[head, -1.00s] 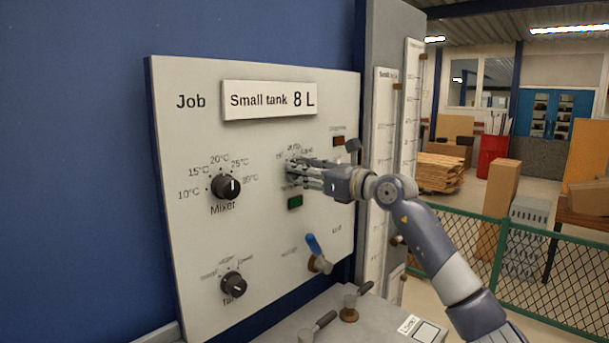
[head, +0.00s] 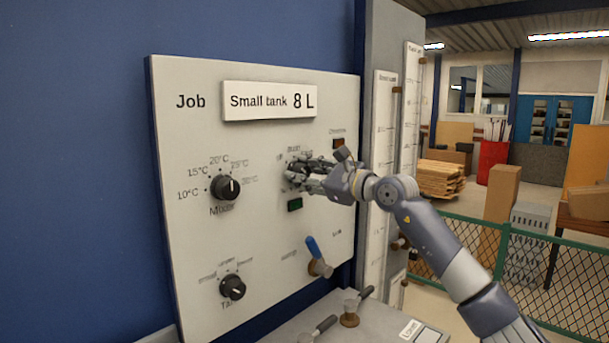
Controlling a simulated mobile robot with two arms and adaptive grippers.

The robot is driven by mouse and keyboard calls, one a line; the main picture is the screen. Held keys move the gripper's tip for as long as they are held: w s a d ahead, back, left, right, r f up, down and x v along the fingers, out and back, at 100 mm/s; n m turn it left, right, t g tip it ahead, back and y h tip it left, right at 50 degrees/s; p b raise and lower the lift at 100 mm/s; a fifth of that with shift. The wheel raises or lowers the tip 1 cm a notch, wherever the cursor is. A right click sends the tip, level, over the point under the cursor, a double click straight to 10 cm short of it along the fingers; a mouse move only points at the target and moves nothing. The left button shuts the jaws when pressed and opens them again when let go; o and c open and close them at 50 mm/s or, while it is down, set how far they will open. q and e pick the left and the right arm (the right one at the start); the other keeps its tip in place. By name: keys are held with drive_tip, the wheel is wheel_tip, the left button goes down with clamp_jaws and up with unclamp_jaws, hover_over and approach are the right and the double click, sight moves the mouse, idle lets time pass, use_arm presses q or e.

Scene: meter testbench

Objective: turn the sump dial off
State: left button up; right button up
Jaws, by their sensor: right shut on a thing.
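My right gripper (head: 296,176) is at the white panel (head: 265,235), shut on a dial on its right half. The fingers hide the dial, so its pointer cannot be read. The small labels around it are partly covered, and the dial's name is not legible. A dark green indicator (head: 295,205) sits just below the fingers. My left gripper is not in view.
The mixer dial (head: 226,187) and the tank dial (head: 232,287) are on the panel's left half. A blue-handled lever (head: 313,248) sticks out below my right gripper. Valves (head: 350,312) stand on the ledge. A job sign (head: 268,101) is above.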

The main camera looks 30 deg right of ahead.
drive_tip(key=o, duration=1.1)
drive_tip(key=shift+c, duration=0.2)
drive_tip(key=v, duration=1.2)
